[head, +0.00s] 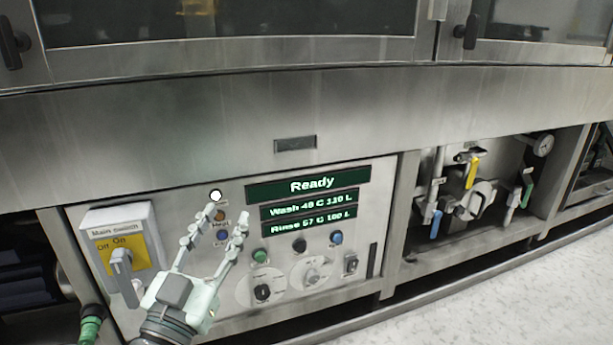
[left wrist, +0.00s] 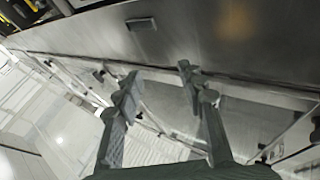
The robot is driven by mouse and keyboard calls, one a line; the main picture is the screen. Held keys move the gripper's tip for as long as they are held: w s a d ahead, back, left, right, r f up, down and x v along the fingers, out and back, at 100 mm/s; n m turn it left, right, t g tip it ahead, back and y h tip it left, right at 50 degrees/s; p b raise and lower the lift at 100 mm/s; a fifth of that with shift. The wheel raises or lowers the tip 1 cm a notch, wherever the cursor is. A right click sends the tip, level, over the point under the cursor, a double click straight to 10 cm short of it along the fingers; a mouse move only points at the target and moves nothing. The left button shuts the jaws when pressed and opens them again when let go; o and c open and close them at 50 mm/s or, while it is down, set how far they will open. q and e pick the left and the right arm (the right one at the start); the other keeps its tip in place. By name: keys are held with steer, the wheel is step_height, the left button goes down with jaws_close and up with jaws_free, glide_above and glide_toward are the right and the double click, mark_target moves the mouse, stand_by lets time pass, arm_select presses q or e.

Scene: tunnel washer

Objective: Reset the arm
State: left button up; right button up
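My left gripper (head: 226,214) is in front of the washer's control panel (head: 378,205), between the main switch and the display. Its two fingers are spread apart with nothing between them. In the left wrist view the open fingers (left wrist: 158,80) also show empty, with the steel front of the washer beyond them. The main switch (head: 122,262), a grey knob on a yellow plate, is left of the gripper. The display (head: 308,185) reads "Ready", with wash and rinse lines below. A white lamp (head: 215,195) is lit near a fingertip. My right gripper is not in view.
Green (head: 260,256), black (head: 299,245) and blue (head: 336,238) buttons and dials sit right of the gripper. Pipes with a yellow-handled valve (head: 472,172) are in an open bay further right. Pale floor (head: 520,290) is clear at lower right.

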arm_select(q)
steer(key=a+f+n+g+y+p, duration=0.1)
steer(key=a+f+g+y+p, duration=0.35)
steer(key=f, duration=0.75)
steer(key=s+a+f+n+g+y+p, duration=0.1)
steer(key=s+a+f+g+p, duration=0.3)
steer(key=s+f+g, duration=0.2)
steer(key=s+a+f+n+g+y+p, duration=0.1)
steer(key=s+a+f+g+p, duration=0.2)
steer(key=s+f, duration=0.7)
steer(key=s+a+g, duration=0.2)
steer(key=s+g, duration=0.2)
steer(key=s, duration=0.1)
steer(key=shift+a+f+p, duration=0.2)
steer(key=shift+f+p, duration=0.15)
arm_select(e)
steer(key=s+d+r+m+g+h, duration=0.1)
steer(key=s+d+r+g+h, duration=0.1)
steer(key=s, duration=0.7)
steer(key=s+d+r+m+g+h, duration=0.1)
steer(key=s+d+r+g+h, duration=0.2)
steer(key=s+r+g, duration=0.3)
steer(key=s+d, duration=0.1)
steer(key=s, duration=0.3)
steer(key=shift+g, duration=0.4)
